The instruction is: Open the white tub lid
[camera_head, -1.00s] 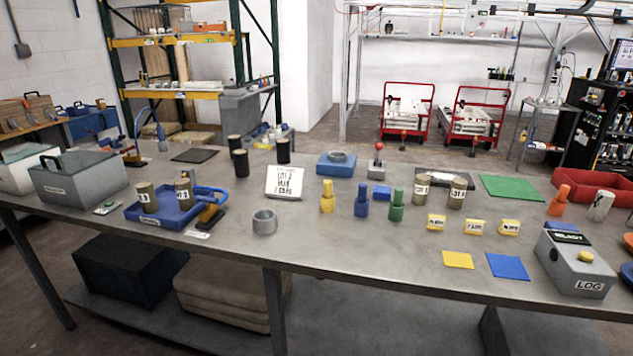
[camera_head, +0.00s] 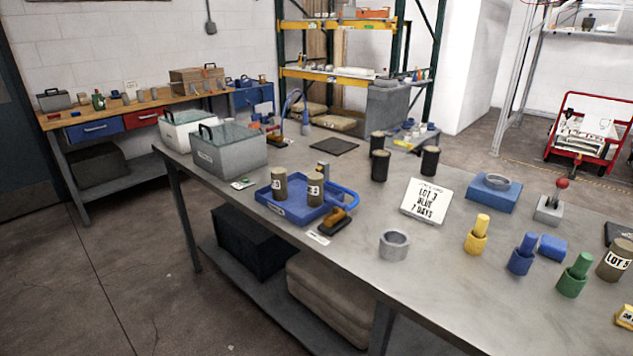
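A white tub (camera_head: 187,132) stands at the far left end of the grey metal table, with a greenish glassy lid (camera_head: 188,117) and a dark handle on top. The lid looks closed. A grey tub (camera_head: 231,160) with a similar lid (camera_head: 231,135) and dark handle stands in front of it and to its right, hiding part of the white tub. My gripper is not in view.
A blue tray (camera_head: 291,211) with labelled cans sits right of the tubs. Dark cans (camera_head: 380,165) and a sign (camera_head: 426,201) stand further right on the table (camera_head: 330,262). A wooden bench (camera_head: 130,104) stands behind. Floor (camera_head: 75,262) left of the table is clear.

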